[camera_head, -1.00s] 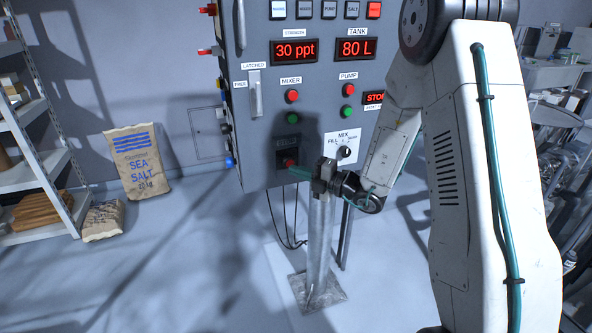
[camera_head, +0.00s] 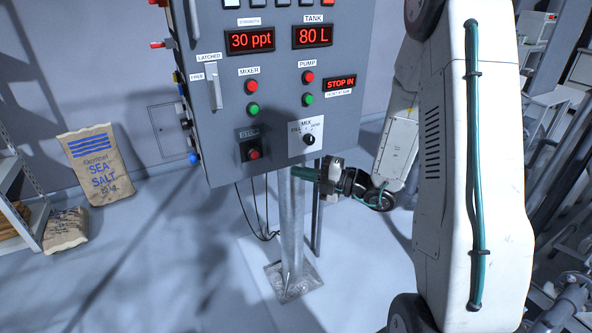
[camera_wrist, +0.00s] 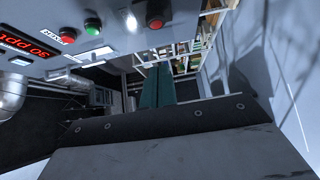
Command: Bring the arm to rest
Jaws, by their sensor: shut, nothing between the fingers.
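My gripper (camera_head: 300,173) is at the end of my white arm on the right, in front of the lower part of the grey control panel (camera_head: 228,120). Its green fingers are shut with nothing between them and point left. In the head view they overlap the steel post, right of and below the red stop button (camera_head: 253,153) and below the black mix knob (camera_head: 309,140). In the wrist view the green fingers (camera_wrist: 158,78) lie together, with the panel's underside and buttons above left. Whether they touch anything cannot be told, but they appear clear.
The panel stands on a steel post (camera_head: 291,230) with a foot plate. Displays read 30 ppt (camera_head: 250,40) and 80 L (camera_head: 312,35). Salt sacks (camera_head: 97,165) and shelving (camera_head: 20,190) stand at left. Racks and equipment crowd the right. Floor left of the post is open.

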